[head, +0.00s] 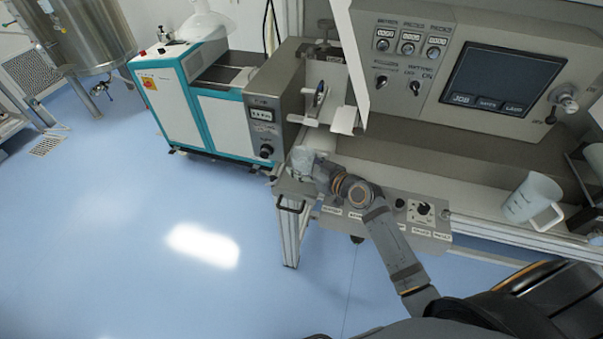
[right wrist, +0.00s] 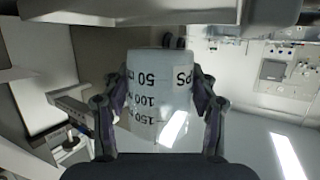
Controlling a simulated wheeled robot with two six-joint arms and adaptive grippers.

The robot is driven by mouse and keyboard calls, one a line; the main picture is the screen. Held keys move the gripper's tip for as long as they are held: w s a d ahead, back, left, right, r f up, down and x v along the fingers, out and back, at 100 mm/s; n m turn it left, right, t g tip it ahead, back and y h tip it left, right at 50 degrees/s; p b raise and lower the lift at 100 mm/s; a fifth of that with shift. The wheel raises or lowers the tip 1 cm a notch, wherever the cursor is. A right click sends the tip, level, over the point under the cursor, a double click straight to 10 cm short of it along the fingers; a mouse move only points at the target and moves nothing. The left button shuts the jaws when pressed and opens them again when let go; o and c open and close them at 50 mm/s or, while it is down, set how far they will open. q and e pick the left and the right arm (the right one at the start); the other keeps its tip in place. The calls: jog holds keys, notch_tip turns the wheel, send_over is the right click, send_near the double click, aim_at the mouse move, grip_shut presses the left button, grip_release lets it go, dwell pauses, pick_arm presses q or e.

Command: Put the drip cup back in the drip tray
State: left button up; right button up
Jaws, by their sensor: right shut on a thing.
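The drip cup (right wrist: 158,88) is a pale translucent cup with black volume marks, seen large in the right wrist view. My right gripper (right wrist: 161,95) is shut on it, one finger on each side. In the head view the cup (head: 301,157) is small and whitish at the end of my right arm, in front of the machine's left part. A grey ledge (head: 292,187) with a dark handle lies just below it; I cannot tell whether this is the drip tray, or whether the cup touches it. My left gripper is not in view.
A control panel with a screen (head: 503,80) stands behind to the right. A white-teal unit (head: 190,95) stands at left. A white jug (head: 533,198) is on the right shelf. A label panel with knobs (head: 424,211) is beside my arm.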

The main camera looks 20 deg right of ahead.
jog(key=shift+w+a+f, duration=0.1)
jog(key=shift+w+f, duration=0.15)
jog(key=shift+f, duration=0.05)
jog(key=shift+w+f, duration=0.2)
jog(key=shift+f, duration=1.55)
jog(key=shift+f+b, duration=0.1)
jog(key=shift+b, duration=0.25)
jog(key=o, duration=1.3)
jog(key=v, duration=1.2)
jog(key=shift+s, duration=0.1)
